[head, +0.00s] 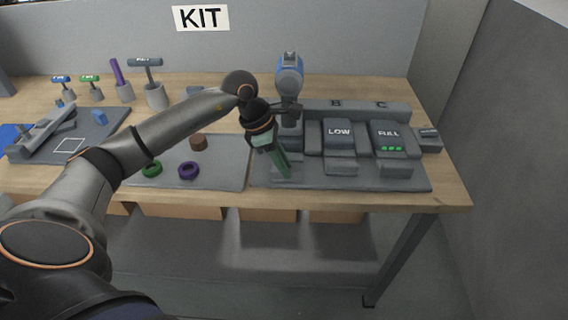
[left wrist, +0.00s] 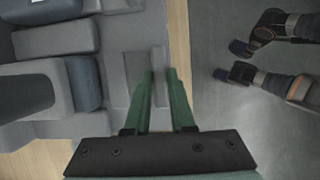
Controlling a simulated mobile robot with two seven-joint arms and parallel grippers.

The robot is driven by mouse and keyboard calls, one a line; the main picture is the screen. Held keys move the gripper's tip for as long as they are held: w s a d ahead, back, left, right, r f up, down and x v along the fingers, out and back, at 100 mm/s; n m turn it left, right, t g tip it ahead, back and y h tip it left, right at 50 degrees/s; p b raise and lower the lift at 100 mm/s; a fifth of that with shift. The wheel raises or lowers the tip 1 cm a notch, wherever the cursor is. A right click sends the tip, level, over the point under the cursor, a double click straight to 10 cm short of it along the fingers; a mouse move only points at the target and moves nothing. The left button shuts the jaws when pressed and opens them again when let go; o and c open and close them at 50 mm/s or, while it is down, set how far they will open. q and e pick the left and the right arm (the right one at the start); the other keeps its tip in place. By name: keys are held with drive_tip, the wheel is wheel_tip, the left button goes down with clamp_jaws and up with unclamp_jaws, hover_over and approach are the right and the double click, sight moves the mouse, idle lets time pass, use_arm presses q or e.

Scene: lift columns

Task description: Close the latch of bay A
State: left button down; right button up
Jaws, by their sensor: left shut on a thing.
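My left gripper (head: 286,176) is at the front left of the grey bay station (head: 355,183), fingers pointing down at bay A's place. In the left wrist view the green fingers (left wrist: 161,74) are close together over a flat grey latch part (left wrist: 138,68) near the table edge. They are shut on the latch, though the contact is hard to see. The gripper and arm hide most of bay A and its letter. A blue and grey drill-like tool (head: 289,76) stands upright just behind the gripper. My right gripper is not in view.
Bay B holds a battery marked LOW (head: 339,131); bay C holds one marked FULL (head: 388,134) with green lights. A grey mat (head: 222,173) left of the station carries a green ring (head: 151,170), a purple ring (head: 188,171) and a brown piece (head: 198,143). Upright tools stand at back left.

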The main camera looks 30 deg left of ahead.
use_arm(q)
drive_tip(key=shift+w, duration=0.1)
idle(0.7)
drive_tip(key=shift+w+a, duration=0.2)
drive_tip(key=shift+w, duration=0.1)
drive_tip(key=shift+w+a+b, duration=0.35)
drive_tip(key=shift+w+a, duration=0.2)
drive_tip(key=shift+w, duration=0.3)
drive_tip(key=shift+r, duration=0.1)
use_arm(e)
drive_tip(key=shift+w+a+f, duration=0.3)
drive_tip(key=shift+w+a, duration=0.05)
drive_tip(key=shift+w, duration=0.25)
use_arm(q)
drive_tip(key=c, duration=1.2)
unclamp_jaws()
drive_tip(key=o, duration=0.4)
drive_tip(key=shift+o, duration=0.2)
